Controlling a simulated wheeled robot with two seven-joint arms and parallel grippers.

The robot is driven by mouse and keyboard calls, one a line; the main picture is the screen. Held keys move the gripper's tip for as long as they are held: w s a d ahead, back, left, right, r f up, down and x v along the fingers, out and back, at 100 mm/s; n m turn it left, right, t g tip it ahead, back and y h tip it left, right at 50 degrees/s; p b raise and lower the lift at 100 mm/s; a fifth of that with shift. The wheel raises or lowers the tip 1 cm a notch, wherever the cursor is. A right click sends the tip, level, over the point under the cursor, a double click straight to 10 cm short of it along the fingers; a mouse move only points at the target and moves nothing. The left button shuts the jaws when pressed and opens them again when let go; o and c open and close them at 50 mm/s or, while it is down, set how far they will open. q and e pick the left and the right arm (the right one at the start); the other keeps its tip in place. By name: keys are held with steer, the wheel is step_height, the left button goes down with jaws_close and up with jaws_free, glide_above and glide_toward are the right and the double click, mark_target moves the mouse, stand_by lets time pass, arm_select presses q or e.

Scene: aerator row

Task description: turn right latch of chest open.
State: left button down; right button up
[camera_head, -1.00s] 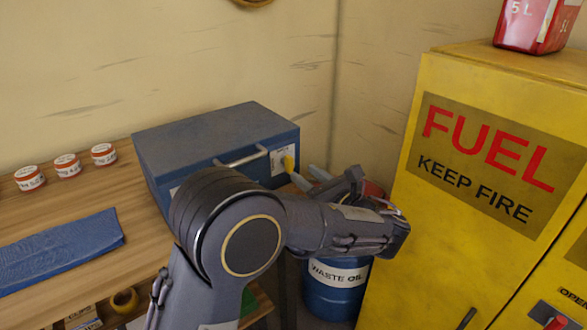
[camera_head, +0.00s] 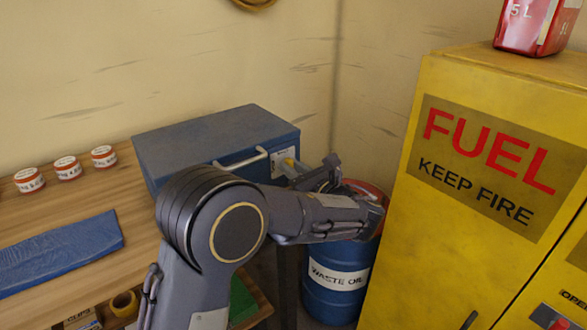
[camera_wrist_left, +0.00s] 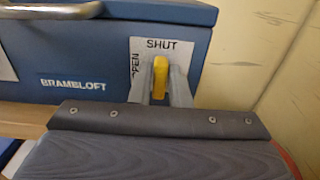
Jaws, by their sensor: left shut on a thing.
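The blue chest (camera_head: 205,140) stands on the wooden bench with its lid down and a metal handle on its front. Its right latch is a yellow lever (camera_wrist_left: 160,77) on a white plate (camera_wrist_left: 141,62). In the left wrist view the lever stands upright, below the word SHUT; the other word, at the plate's left side, is partly hidden. My left gripper (camera_wrist_left: 160,90) is shut on the yellow lever, one finger at each side. In the head view the left gripper (camera_head: 288,166) reaches the chest's front right corner, and my arm covers part of the chest front. My right gripper is out of view.
A blue waste oil drum (camera_head: 335,285) stands below my left forearm. A yellow fuel cabinet (camera_head: 490,120) with a red can (camera_head: 530,25) on top is at the right.

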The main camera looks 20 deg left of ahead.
arm_select(q)
steer(key=shift+n, duration=0.3)
steer(key=shift+s+a+f+n+b, duration=0.1)
steer(key=shift+f+n+b, duration=0.05)
steer(key=shift+n+b, duration=3.85)
steer(key=shift+s+f+n+b, duration=0.1)
steer(key=shift+f+n+b, duration=0.05)
steer(key=shift+n+b, duration=3.85)
steer(key=shift+n+p, duration=0.65)
steer(key=shift+n, duration=0.15)
steer(key=c, duration=1.4)
jaws_free()
steer(key=shift+c, duration=0.2)
steer(key=shift+r, duration=0.1)
